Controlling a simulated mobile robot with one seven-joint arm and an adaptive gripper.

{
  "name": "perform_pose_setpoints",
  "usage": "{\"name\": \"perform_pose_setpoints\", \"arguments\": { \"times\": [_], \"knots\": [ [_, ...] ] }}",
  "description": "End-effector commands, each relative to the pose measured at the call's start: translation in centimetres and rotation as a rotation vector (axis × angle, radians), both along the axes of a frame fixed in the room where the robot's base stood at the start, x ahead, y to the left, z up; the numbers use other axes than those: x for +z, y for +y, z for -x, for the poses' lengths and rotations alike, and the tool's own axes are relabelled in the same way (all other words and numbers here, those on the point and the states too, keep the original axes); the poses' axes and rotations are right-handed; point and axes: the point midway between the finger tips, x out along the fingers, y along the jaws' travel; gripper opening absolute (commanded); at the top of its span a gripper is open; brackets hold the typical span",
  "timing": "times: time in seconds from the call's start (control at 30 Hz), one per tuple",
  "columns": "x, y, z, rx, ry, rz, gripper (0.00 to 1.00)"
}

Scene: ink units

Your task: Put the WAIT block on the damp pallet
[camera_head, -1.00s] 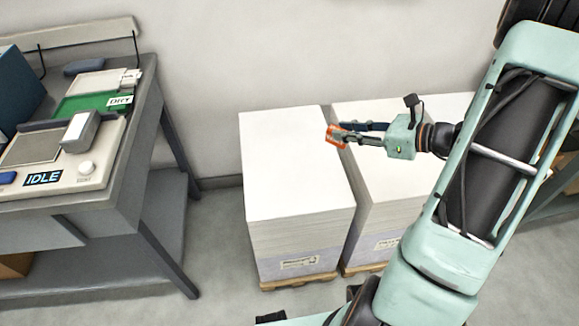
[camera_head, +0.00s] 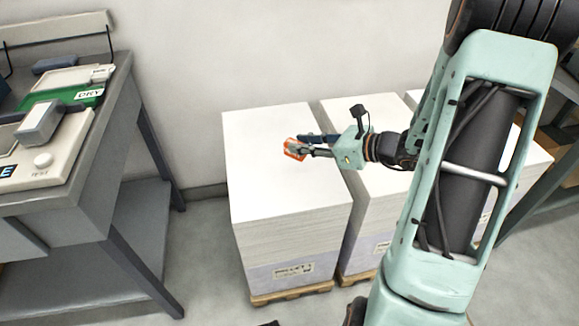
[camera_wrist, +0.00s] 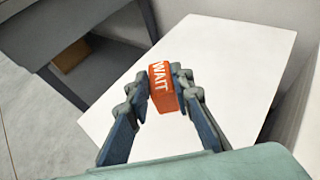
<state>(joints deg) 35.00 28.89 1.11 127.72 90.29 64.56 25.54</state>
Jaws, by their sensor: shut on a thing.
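The orange block with WAIT in white letters (camera_wrist: 162,88) is held between the two fingers of my gripper (camera_wrist: 163,84). In the head view the block (camera_head: 295,149) is at the tip of my gripper (camera_head: 303,148), over the top of the left paper stack (camera_head: 262,190). I cannot tell how high it is above the paper. The left stack's white top also fills the middle of the wrist view (camera_wrist: 225,60). Its front label starts with PALLET, and the number is hard to read. No view shows which pallet is damp.
Another stack (camera_head: 375,200) stands just right of the left one, with a narrow gap, and a third is partly hidden behind my arm. A grey bench (camera_head: 120,110) on the left holds a tester (camera_head: 75,150) and a green DRY tray (camera_head: 70,97). Bare floor lies between bench and stacks.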

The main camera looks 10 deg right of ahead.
Motion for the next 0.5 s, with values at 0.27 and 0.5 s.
{"name": "perform_pose_setpoints", "arguments": {
  "times": [0.27,0.5],
  "knots": [
    [-2.3,1.7,-0.7,0.0,-0.001,0.0,0.0],
    [-5.4,3.3,-1.2,0.0,0.001,-0.002,0.0]
  ]
}}
